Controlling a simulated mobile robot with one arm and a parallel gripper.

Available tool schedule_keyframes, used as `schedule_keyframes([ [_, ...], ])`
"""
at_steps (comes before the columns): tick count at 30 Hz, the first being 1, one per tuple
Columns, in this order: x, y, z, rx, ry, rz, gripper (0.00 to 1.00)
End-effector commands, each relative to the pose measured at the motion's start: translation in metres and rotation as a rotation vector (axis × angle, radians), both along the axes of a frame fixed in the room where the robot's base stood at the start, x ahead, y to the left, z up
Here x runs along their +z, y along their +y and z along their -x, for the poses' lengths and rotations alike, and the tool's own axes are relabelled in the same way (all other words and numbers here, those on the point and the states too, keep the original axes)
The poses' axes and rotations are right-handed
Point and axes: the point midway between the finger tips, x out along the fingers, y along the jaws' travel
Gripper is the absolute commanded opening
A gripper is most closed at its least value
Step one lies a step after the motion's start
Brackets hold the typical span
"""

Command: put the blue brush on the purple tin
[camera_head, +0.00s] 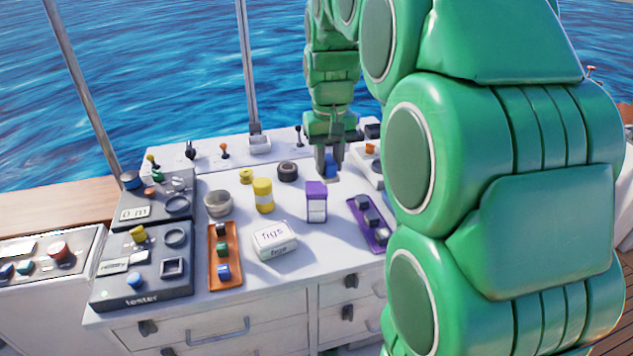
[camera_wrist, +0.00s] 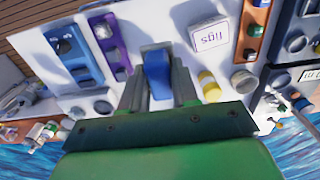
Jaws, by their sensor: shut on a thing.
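The blue brush (camera_head: 331,170) is between the fingers of my gripper (camera_head: 329,160), at the back of the white counter. The brush (camera_wrist: 157,72) also shows between the fingers (camera_wrist: 158,85) in the wrist view, and the gripper is shut on it. The purple tin (camera_head: 316,201), a purple-topped block shape with a pale label, stands upright in front of the gripper and slightly left in the head view. The brush and tin look apart. I cannot make out the tin clearly in the wrist view, where the brush and fingers block part of the counter.
A yellow tin (camera_head: 263,195) and a white figs box (camera_head: 275,240) stand left of the purple tin. A purple tray (camera_head: 381,242) with dark blocks lies to its right, partly behind my arm. A dark round piece (camera_head: 287,171) is left of my gripper. Grey panels fill the left.

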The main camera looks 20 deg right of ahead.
Motion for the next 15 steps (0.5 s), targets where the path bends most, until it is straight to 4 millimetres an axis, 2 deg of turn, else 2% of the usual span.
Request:
schedule_keyframes([
  [15,-0.027,-0.006,-0.06,0.0,-0.001,0.0,0.0],
])
